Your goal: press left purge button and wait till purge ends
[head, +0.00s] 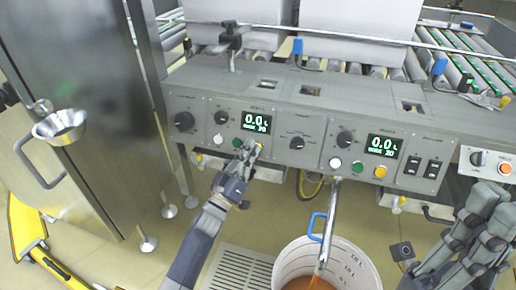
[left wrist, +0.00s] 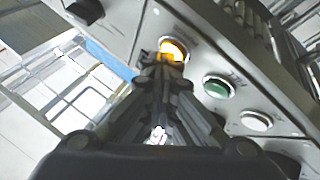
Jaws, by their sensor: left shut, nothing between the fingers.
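The left control panel has a display (head: 257,121) reading 0.0, with a white button (head: 219,139), a green button (head: 237,143) and a yellow button (head: 259,146) below it. My left gripper (head: 249,151) is shut and empty, with its fingertips at the yellow button. In the left wrist view, the fingertips (left wrist: 172,66) overlap the lower edge of the yellow button (left wrist: 173,48); I cannot tell whether it is pressed in. The green button (left wrist: 217,87) and white button (left wrist: 256,121) are clear of the fingers. My right gripper (head: 485,225) is at the lower right, away from the panel.
A second display (head: 383,146) on the right also reads 0.0. A metal pipe (head: 330,220) leads down into a white bucket (head: 345,250) holding brown liquid (head: 310,284). A steel cabinet (head: 85,100) stands at left. A floor grate (head: 243,270) lies beside the bucket.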

